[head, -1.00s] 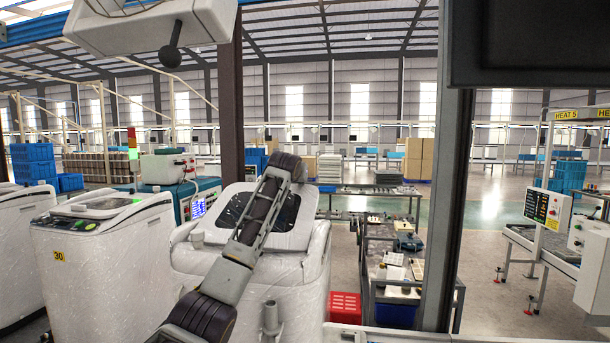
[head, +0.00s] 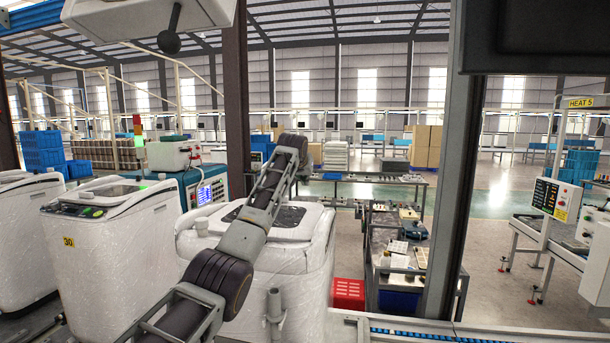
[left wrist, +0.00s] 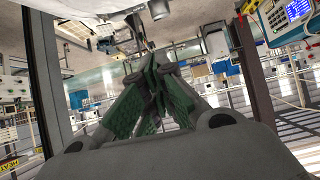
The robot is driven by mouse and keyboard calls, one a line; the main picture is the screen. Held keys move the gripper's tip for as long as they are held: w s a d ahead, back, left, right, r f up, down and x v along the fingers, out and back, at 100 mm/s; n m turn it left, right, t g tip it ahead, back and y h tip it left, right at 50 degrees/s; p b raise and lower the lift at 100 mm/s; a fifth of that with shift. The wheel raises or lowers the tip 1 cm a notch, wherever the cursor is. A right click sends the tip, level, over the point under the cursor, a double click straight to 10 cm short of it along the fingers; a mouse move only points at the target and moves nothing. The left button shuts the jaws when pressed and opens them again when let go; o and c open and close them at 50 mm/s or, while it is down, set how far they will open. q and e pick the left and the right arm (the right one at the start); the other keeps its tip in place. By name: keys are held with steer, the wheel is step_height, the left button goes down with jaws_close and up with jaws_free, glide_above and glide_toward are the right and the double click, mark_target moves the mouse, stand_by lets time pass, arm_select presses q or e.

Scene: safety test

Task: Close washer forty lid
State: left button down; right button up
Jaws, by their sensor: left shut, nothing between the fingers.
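A white washer (head: 300,290) stands in the middle of the head view. Its number does not show. Its lid (head: 290,216), white with a dark window, lies low and nearly flat over the top; I cannot tell whether it is fully down. My left arm crosses in front of the washer and lid from the bottom left, its far end above the lid. The left gripper's fingers do not show clearly there. In the left wrist view the left gripper (left wrist: 155,70) is shut and empty, its green-padded fingers together. Contact with the lid cannot be told. My right gripper is not in view.
A washer marked 30 (head: 110,240) stands close on the left. A dark post (head: 450,200) and a cart with parts (head: 400,255) are to the right. A red crate (head: 348,294) sits on the floor between. A grey machine (head: 192,10) hangs overhead at the left.

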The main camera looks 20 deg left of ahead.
arm_select(q)
steer(key=shift+w+f+g, duration=0.25)
steer(key=shift+f+g, duration=0.15)
steer(key=shift+f, duration=0.3)
steer(key=shift+f+g, duration=0.4)
steer(key=shift+f, duration=0.3)
steer(key=shift+w+f+g+h+b, duration=0.15)
steer(key=shift+f+g+h+b, duration=0.3)
steer(key=shift+f, duration=0.95)
steer(key=shift+w+f+b, duration=0.1)
steer(key=shift+f+b, duration=0.25)
steer(key=shift+f, duration=0.3)
